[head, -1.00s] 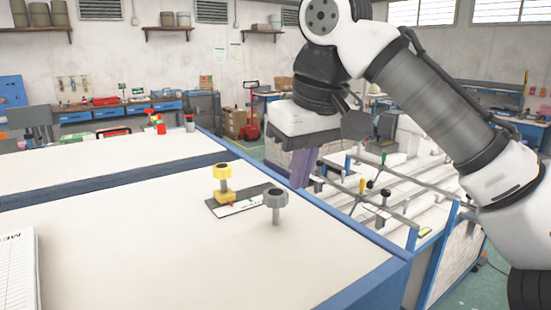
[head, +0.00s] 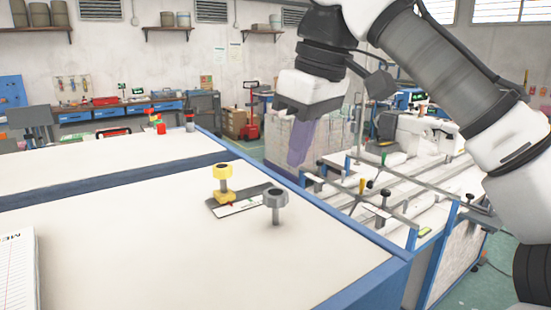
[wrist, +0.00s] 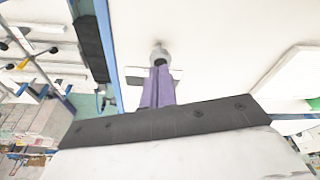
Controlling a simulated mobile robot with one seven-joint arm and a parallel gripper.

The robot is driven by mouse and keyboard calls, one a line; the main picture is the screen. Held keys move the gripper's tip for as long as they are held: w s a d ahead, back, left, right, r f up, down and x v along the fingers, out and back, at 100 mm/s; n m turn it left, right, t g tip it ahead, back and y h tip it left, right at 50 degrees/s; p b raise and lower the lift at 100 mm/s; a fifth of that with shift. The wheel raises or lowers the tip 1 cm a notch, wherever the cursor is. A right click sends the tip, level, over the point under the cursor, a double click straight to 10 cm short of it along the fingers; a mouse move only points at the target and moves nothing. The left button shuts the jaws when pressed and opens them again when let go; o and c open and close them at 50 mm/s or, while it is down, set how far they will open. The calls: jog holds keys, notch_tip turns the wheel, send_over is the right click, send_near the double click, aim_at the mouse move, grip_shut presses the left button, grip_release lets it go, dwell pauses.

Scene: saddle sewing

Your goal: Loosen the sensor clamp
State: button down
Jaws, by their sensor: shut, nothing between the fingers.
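A yellow knob (head: 223,171) stands on a yellow block (head: 224,196) on a dark plate (head: 259,191) with a white printed strip, on the white tabletop. A grey knob (head: 275,197) on a short post stands just right of the plate. My gripper (head: 296,162) has purple fingers, shut and empty, pointing down, apart from both knobs and above them in the picture. In the wrist view, the grey knob (wrist: 160,54) shows just beyond my fingertips (wrist: 160,70). The yellow knob cannot be made out there. Which knob belongs to the sensor clamp is not clear.
A blue-edged machine bed (head: 405,205) with rails and small clamps lies to the right. A printed sheet (head: 18,275) lies at the front left. A small red and green item (head: 158,124) stands at the far table edge. The tabletop around the knobs is otherwise clear.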

aim_at(276, 208)
jog(key=shift+n, duration=0.9)
jog(key=shift+f+b, duration=0.75)
jog(key=shift+f, duration=2.6)
jog(key=shift+w+a+p, duration=0.15)
jog(key=shift+a+p, duration=0.1)
jog(key=shift+p, duration=0.05)
jog(key=shift+w+r+p, duration=0.1)
jog(key=shift+r+p, duration=0.05)
jog(key=shift+p, duration=0.35)
jog(key=shift+w+d, duration=0.25)
jog(key=shift+w, duration=0.15)
jog(key=shift+s+d, duration=0.15)
jog(key=shift+d, duration=0.05)
